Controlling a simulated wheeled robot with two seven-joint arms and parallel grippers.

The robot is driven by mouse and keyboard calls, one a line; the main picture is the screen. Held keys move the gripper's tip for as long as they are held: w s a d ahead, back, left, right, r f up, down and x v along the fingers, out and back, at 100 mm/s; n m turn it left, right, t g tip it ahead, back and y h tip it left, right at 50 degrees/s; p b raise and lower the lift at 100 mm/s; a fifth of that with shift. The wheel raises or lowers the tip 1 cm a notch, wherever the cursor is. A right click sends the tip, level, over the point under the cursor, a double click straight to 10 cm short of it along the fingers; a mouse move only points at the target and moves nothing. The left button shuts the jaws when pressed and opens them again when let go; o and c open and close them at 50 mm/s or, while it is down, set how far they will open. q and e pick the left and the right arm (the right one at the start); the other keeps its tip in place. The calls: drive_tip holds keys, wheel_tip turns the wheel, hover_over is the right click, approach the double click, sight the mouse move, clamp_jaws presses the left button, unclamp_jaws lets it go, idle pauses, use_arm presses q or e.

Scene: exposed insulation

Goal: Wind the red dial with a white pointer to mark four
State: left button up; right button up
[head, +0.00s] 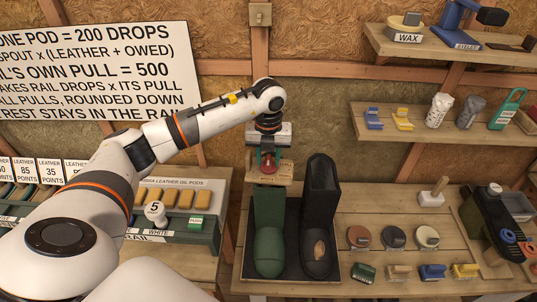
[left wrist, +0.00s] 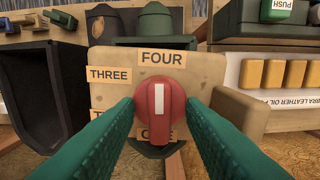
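The red dial (left wrist: 158,118) with its white pointer (left wrist: 159,98) is on a tan board (left wrist: 205,75) in the left wrist view. The pointer stands upright and points at the FOUR label (left wrist: 161,58). The THREE label (left wrist: 109,75) is at upper left; a lower-left label and the one below the dial are partly covered. My left gripper (left wrist: 159,106) has its green fingers against both sides of the dial, seemingly closed on it. In the head view my left gripper (head: 267,163) is at the small board above the boots. My right gripper is not in view.
Below the board stand a green boot (head: 269,250) and a black boot (head: 318,245) in a dark tray. A leather-oil dispenser (head: 205,187) is to the left. Discs and brushes lie on the right bench, under shelves (head: 455,130).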

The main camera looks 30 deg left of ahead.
use_arm(q)
clamp_jaws()
drive_tip(key=shift+f+m+b, duration=0.15)
drive_tip(key=shift+m+b, duration=0.15)
drive_tip(key=shift+b, duration=0.3)
drive_tip(key=shift+r, duration=0.2)
unclamp_jaws()
